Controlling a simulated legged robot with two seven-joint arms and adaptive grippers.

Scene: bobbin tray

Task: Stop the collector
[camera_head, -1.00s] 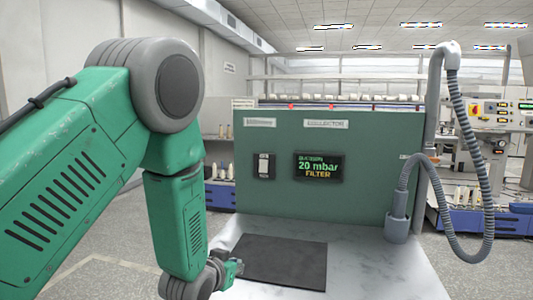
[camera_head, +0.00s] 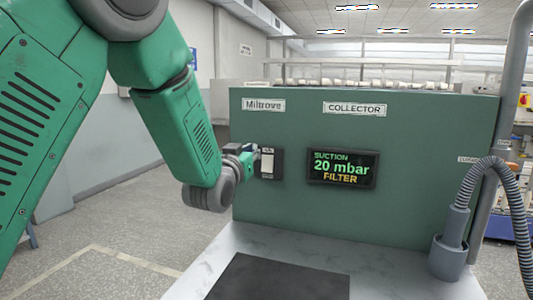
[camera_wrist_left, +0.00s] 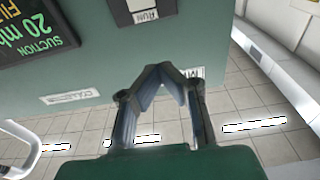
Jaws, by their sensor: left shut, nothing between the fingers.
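The green collector cabinet (camera_head: 410,215) fills the middle of the head view. Its display (camera_head: 342,168) reads suction 20 mbar, FILTER. A white switch (camera_head: 267,162) in a dark plate is left of the display, partly hidden by my left gripper (camera_head: 252,158). In the left wrist view, turned upside down, the switch (camera_wrist_left: 137,4) is cut off at the top edge, with a RUN label (camera_wrist_left: 145,15) beside it. There my left gripper (camera_wrist_left: 160,72) has its fingertips together and empty, just short of the switch in the picture. Contact cannot be told. My right gripper is not in view.
A dark mat (camera_head: 280,278) lies on the pale worktop (camera_head: 245,240) before the cabinet. A grey ribbed hose (camera_head: 485,180) stands in a holder (camera_head: 450,245) on the right. Open floor lies to the left.

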